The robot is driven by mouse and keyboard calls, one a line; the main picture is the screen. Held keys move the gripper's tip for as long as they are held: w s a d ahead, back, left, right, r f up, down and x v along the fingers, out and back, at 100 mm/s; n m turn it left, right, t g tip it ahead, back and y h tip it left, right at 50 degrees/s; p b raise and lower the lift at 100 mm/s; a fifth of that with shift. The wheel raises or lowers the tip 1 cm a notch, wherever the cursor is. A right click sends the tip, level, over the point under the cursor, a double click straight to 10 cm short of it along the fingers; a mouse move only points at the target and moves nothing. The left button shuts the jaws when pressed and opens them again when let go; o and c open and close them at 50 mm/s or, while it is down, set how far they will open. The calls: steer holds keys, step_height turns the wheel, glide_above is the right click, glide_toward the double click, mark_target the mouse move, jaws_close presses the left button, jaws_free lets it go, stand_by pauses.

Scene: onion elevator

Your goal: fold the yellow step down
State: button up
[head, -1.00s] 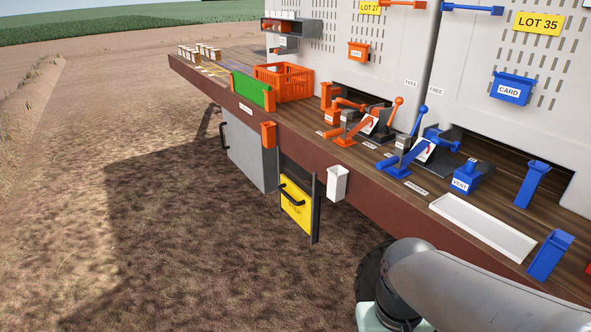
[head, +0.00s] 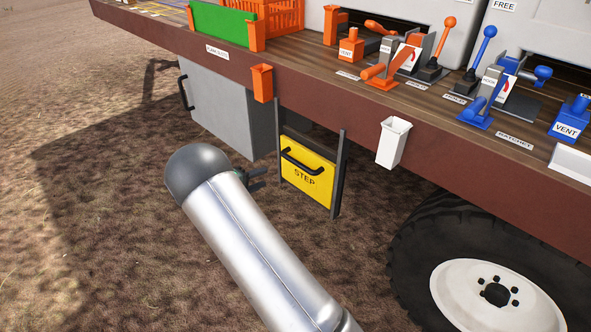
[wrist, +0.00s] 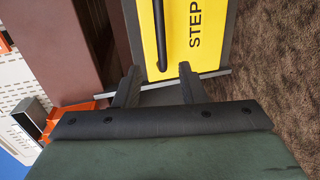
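The yellow step (head: 308,174) hangs upright between two dark side rails under the edge of the brown deck. It carries a black bar handle (head: 302,160) across its upper part and the word STEP. In the wrist view the yellow step (wrist: 199,32) and its black handle (wrist: 159,30) appear rotated, beyond the fingertips. My gripper (wrist: 157,80) is open, its two fingers apart with nothing between them. In the head view my gripper (head: 258,180) is just left of the step, partly hidden behind my arm. It does not appear to touch the handle.
A grey box (head: 222,108) with a handle hangs left of the step. An orange holder (head: 262,83) and a white holder (head: 393,142) are fixed to the deck edge. A wheel (head: 490,270) stands at lower right. The ground before the step is open.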

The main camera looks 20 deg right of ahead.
mark_target(295, 164)
steer(key=x, duration=1.7)
steer(key=shift+w+d+f+p, duration=0.1)
steer(key=shift+w+p, duration=0.1)
steer(key=shift+p, duration=0.1)
jaws_close()
